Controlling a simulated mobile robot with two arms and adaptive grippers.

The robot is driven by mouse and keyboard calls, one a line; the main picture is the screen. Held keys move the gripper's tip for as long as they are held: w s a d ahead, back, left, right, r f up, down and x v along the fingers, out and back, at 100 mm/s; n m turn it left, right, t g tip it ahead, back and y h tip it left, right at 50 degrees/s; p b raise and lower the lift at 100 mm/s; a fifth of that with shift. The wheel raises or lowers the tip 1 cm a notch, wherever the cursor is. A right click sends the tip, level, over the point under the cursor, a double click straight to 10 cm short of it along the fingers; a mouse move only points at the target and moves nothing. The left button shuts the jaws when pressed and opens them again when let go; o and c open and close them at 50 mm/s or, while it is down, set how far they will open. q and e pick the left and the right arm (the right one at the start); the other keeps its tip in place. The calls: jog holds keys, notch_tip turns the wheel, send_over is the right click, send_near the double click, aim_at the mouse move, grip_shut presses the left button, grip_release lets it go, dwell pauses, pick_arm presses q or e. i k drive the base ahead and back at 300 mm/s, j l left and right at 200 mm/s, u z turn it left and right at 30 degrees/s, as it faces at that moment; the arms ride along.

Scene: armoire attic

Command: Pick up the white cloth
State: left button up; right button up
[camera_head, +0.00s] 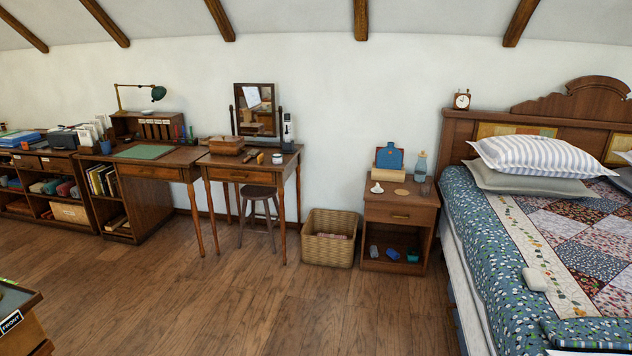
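A small white, rounded, block-like item (535,280) lies on the quilt near the bed's left side. I cannot tell whether it is a folded cloth. Another white patch (580,353) shows at the bottom edge of the picture by the foot of the bed, mostly cut off. A small white item (376,188) sits on the nightstand (401,212), too small to identify. Neither of my grippers is in view.
The bed (490,262) fills the right side. A wicker basket (328,252) stands beside the nightstand. A dressing table (248,172) with a stool (258,192), and a desk (155,172), line the wall. A labelled wooden box (22,335) is at lower left. The middle floor is clear.

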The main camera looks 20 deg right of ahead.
aim_at(535, 280)
jog(key=i+l+z, duration=0.15)
jog(key=i+z, duration=0.75)
jog(key=i, duration=0.15)
jog(key=i+j+z, duration=0.3)
jog(key=i+z, duration=0.15)
jog(key=i, duration=0.05)
